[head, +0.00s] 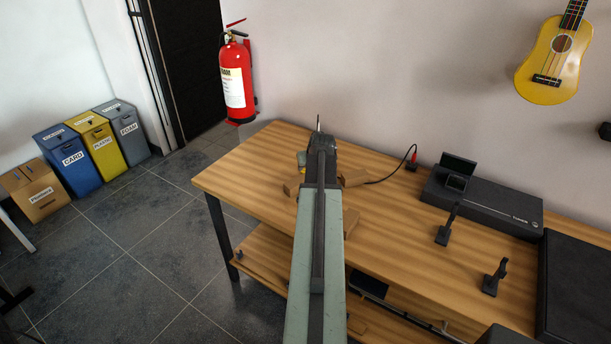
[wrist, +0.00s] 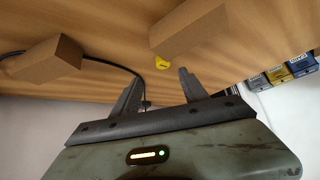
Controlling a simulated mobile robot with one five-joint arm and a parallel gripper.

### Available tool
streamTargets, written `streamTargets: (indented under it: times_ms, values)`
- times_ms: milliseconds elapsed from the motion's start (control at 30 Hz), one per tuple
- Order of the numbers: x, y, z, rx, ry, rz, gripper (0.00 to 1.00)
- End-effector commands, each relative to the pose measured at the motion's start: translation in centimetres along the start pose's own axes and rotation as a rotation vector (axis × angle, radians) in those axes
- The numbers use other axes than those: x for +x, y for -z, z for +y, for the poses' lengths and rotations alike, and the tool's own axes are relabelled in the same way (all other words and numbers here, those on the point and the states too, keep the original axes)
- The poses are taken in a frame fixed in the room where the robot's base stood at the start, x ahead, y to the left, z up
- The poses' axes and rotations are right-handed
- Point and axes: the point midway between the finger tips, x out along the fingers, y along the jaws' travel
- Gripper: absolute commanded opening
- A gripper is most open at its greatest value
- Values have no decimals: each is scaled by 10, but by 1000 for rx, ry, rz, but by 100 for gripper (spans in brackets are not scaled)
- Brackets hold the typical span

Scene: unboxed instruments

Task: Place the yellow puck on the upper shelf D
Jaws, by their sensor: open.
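The yellow puck (wrist: 162,63) shows small in the wrist view, on the wooden surface beside a brown block (wrist: 190,27). It lies beyond the tips of my gripper (wrist: 158,84), apart from them and roughly in line with the gap. My gripper is open, with nothing between the fingers. In the head view my arm reaches over the wooden bench (head: 385,222), and my gripper (head: 318,138) is near its back left part. No shelf marked D can be made out.
Brown blocks (head: 352,178) lie close to my arm, and another block (wrist: 45,58) shows in the wrist view. A black cable (wrist: 110,64) runs nearby. A black device (head: 490,205) and two small black stands (head: 447,226) occupy the bench's right. A lower shelf (head: 268,256) is below.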

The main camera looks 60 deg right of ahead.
Motion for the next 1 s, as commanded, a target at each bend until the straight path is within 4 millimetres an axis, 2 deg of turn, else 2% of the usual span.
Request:
streamTargets:
  times_ms: [167,367,633,867,967,1000]
  values:
    - [26,-3,-1,0,1,-1,52]
    - [32,-2,-2,0,2,-2,52]
    - [79,-5,-5,0,1,-3,52]
    - [77,-2,-5,1,1,-3,52]
    - [77,-2,-5,1,1,-3,27]
    - [77,-2,-5,1,1,-3,16]
